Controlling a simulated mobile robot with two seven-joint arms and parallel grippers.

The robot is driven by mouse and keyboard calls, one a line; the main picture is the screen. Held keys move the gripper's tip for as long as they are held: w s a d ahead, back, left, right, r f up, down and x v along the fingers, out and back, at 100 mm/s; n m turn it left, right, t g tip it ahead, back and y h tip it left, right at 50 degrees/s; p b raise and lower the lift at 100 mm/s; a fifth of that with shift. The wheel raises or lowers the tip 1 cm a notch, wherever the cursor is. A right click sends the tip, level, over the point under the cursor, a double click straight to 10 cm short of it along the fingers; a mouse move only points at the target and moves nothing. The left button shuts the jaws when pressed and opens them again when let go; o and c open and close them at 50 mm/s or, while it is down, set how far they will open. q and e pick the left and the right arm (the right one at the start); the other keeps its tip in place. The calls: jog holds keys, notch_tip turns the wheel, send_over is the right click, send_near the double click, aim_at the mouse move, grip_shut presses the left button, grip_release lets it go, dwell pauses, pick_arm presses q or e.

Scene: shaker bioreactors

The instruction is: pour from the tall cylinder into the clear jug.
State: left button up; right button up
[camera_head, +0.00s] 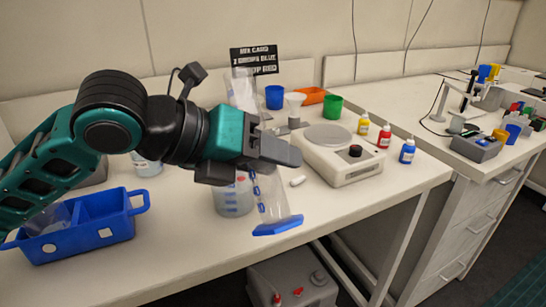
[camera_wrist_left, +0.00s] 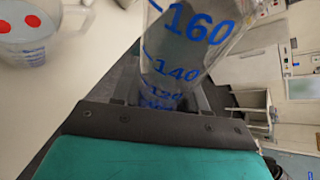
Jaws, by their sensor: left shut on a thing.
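The tall cylinder (camera_head: 270,196) is clear, with blue markings and a blue base. It is tilted in the head view, its base toward the table's front edge and its upper part behind my gripper. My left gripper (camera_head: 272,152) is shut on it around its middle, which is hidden. In the left wrist view the cylinder (camera_wrist_left: 185,45) shows its blue numbers. The clear jug (camera_head: 232,200) stands on the table just left of the cylinder's lower part, partly hidden by my gripper. The jug (camera_wrist_left: 35,40) also shows at the wrist view's upper left, with red dots. My right gripper is not in view.
A white scale (camera_head: 340,160) stands right of the cylinder, with small yellow, red and blue bottles beyond it. A blue crate (camera_head: 75,235) sits at the left. Blue (camera_head: 274,97) and green (camera_head: 333,107) cups, an orange tray and a funnel stand behind. A small white object lies near the cylinder.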

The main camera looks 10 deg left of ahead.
pick_arm(q)
jog(key=m+t+y+b, duration=0.2)
jog(key=m+t+b, duration=0.1)
jog(key=m+t, duration=0.15)
send_over(244, 182)
jog(key=s+d, duration=0.2)
jog(key=shift+s+f, duration=0.2)
jog(key=shift+f, duration=1.6)
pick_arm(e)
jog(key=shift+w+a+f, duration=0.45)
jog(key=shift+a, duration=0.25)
pick_arm(q)
jog(key=shift+g, duration=0.25)
